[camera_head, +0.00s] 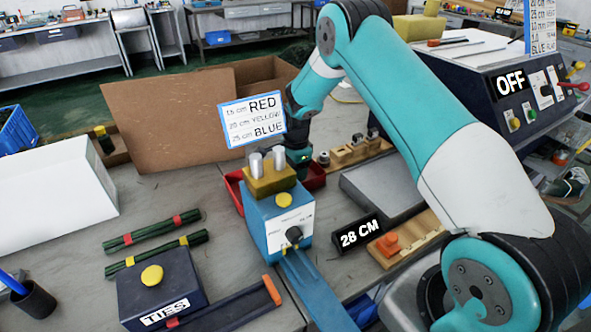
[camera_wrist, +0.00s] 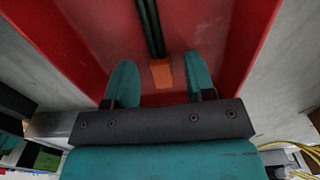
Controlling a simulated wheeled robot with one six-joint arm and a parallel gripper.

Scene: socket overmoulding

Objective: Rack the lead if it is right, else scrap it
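In the wrist view, a dark green lead (camera_wrist: 150,25) with an orange end piece (camera_wrist: 161,73) lies in a red tray (camera_wrist: 262,30). My gripper (camera_wrist: 160,68) is open over the tray, its fingers apart on either side of the orange end. I cannot tell whether they touch it. In the head view my gripper (camera_head: 299,157) is mostly hidden behind the sign and blue machine, above the red tray (camera_head: 316,178). The lead is hidden there. A black display (camera_head: 361,234) reads 28 CM. A sign (camera_head: 252,118) lists lengths with RED, YELLOW and BLUE.
A blue machine (camera_head: 277,218) with metal cylinders stands before the tray. Green bundles with red (camera_head: 150,231) and yellow ties (camera_head: 155,250) lie at left, near a TIES box (camera_head: 160,290). Wooden racks (camera_head: 357,151) and an OFF console (camera_head: 512,83) stand right.

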